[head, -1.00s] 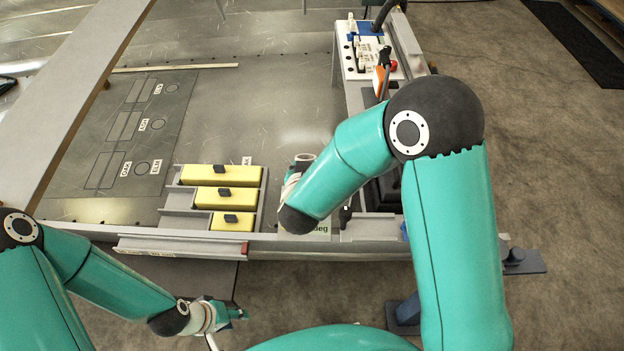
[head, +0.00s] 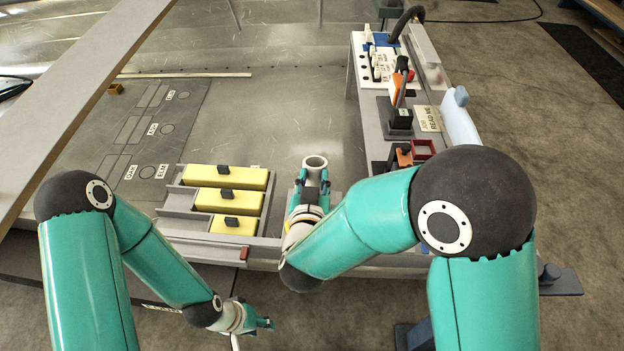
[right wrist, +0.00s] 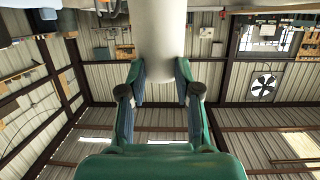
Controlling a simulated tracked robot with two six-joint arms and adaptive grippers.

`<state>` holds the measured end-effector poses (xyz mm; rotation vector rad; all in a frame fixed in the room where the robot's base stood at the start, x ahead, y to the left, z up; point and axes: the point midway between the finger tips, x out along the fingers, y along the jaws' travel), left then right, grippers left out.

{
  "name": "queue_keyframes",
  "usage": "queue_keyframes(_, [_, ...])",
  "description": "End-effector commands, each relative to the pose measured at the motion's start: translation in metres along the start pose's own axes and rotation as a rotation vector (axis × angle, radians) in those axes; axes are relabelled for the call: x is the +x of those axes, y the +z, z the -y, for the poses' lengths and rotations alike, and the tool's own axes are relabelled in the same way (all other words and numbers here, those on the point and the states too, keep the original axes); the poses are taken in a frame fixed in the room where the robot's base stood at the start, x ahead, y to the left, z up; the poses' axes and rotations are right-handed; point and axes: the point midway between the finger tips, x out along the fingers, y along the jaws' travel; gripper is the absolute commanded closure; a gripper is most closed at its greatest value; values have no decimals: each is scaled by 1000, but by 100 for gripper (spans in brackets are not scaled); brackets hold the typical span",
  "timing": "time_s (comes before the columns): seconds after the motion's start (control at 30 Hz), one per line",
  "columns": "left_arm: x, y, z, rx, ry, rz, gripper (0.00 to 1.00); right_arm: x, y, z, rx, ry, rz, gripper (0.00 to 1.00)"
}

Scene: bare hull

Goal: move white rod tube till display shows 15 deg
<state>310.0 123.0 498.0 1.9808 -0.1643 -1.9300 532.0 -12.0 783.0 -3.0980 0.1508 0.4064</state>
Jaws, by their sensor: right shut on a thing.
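The white rod tube (head: 315,162) stands up with its open round top toward the head camera. My right gripper (head: 315,176) is shut on it, one finger on each side just below the top. In the right wrist view the pale tube (right wrist: 160,35) runs between the two fingers of my right gripper (right wrist: 160,85). My left gripper (head: 264,324) hangs low in front of the bench edge, away from the tube; its jaw opening is too small to tell. No degree reading is legible in either view.
A grey rack with yellow blocks (head: 226,177) stands left of the tube. A dark marked mat (head: 140,130) lies further left. A bench at right carries a black-and-orange tool (head: 400,85), a red tray (head: 423,149) and a READ ME card (head: 429,118). Bare metal lies behind the tube.

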Motion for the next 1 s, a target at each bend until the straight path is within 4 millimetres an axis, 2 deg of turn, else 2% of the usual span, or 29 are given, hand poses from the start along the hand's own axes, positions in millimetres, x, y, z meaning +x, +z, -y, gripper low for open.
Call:
queue_keyframes(0.1, [0, 0, 0, 0, 0, 0, 60, 0, 0, 2, -1, -5, 0, 100])
queue_keyframes(0.13, [0, 0, 0, 0, 0, 0, 60, 0, 0, 2, -1, -5, 0, 63])
queue_keyframes(0.27, [0, 0, 0, 0, 0, 0, 60, 0, 0, 1, -1, -4, 0, 42])
queue_keyframes(0.67, [-1, 0, 0, 0, 0, 0, 60, -1, -6, 1, 1, -1, -1, 42])
queue_keyframes(0.77, [-1, 0, 0, 0, 0, 0, 60, -4, -18, 1, 2, -2, -3, 42])
queue_keyframes(1.0, [0, 0, 0, 0, 0, 0, 60, -15, -60, 2, 5, -4, -5, 42])
